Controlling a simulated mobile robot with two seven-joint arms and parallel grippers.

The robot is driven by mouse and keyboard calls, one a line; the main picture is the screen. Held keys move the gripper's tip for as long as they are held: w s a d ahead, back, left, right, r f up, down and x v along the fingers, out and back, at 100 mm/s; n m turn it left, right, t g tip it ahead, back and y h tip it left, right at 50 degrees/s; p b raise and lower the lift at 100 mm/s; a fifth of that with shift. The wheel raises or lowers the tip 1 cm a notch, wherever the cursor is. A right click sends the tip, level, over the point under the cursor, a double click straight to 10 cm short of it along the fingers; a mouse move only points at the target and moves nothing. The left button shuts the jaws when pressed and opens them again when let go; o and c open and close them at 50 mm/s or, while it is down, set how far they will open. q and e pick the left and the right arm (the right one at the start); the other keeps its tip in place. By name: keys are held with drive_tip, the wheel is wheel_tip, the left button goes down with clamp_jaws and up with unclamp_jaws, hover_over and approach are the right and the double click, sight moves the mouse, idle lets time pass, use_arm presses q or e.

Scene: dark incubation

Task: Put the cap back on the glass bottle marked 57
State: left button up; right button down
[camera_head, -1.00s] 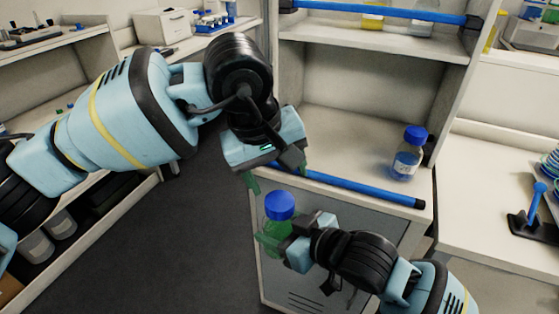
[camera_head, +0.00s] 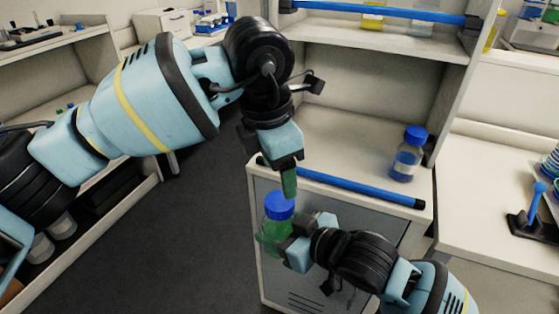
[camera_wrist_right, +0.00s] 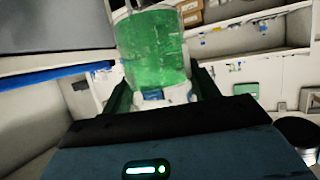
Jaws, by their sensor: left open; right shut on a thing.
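My right gripper (camera_head: 276,240) is shut on a glass bottle (camera_head: 272,229) with green contents and holds it upright in front of the cabinet. The bottle also shows between the fingers in the right wrist view (camera_wrist_right: 152,50). A blue cap (camera_head: 279,205) sits on top of the bottle; I cannot tell how firmly it is seated. My left gripper (camera_head: 289,188) points down just above the cap, open and empty. Its fingers are seen edge-on, so one hides the other. The number 57 cannot be read on the held bottle.
A blue rail (camera_head: 350,187) runs along the shelf's front edge, close behind the held bottle. A white bench (camera_head: 490,200) is at the right.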

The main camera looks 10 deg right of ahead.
sight(280, 200)
use_arm(q)
drive_tip(key=n, duration=0.5)
drive_tip(key=shift+r, duration=0.15)
drive_tip(key=n, duration=0.6)
drive_tip(key=shift+s+d+r+g+y, duration=0.1)
drive_tip(key=shift+r+g+y, duration=0.1)
drive_tip(key=shift+g+y, duration=0.15)
drive_tip(key=n, duration=0.5)
drive_tip(key=shift+r, duration=0.15)
drive_tip(key=n, duration=0.6)
drive_tip(key=shift+s+r+y, duration=0.15)
drive_tip(key=shift+y, duration=0.2)
drive_tip(key=shift+f, duration=4)
